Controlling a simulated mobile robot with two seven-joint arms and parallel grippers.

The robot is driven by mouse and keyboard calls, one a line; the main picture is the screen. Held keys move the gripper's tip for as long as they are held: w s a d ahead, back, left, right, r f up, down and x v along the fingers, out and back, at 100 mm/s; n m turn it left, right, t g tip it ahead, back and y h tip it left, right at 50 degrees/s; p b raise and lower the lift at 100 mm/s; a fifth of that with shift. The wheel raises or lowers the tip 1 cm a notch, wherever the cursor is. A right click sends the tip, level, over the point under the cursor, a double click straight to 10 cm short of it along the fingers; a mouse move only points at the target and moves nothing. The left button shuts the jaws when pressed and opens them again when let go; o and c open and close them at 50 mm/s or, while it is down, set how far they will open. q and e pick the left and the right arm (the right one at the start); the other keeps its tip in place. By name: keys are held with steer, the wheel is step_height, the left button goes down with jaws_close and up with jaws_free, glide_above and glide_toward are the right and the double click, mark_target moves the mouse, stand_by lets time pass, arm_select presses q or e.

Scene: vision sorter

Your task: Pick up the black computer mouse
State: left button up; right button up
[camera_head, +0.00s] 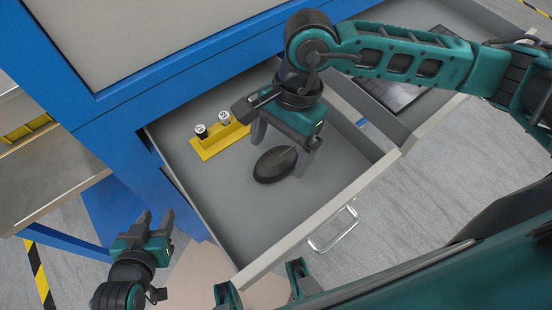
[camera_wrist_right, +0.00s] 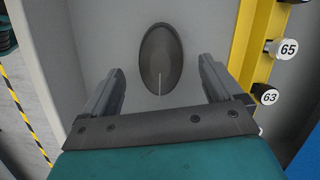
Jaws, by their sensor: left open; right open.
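The black computer mouse (camera_head: 275,164) lies on the grey floor of an open drawer (camera_head: 228,211). In the right wrist view the mouse (camera_wrist_right: 161,58) is a dark oval ahead of the fingers and between their lines, with a thin pale line at its near end. My right gripper (camera_head: 281,155) is above the drawer, over the mouse's right side in the head view. Its two fingers (camera_wrist_right: 159,88) are apart with nothing between them. My left gripper (camera_head: 157,222) is open and empty, outside the drawer at the lower left.
A yellow holder (camera_head: 219,139) with two round numbered pieces stands in the drawer behind the mouse. The drawer's front wall has a metal handle (camera_head: 333,229). A second open drawer (camera_head: 400,98) is at the right. The blue cabinet (camera_head: 150,108) stands behind.

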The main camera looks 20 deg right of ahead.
steer(key=shift+x, duration=1.25)
steer(key=c, duration=1.2)
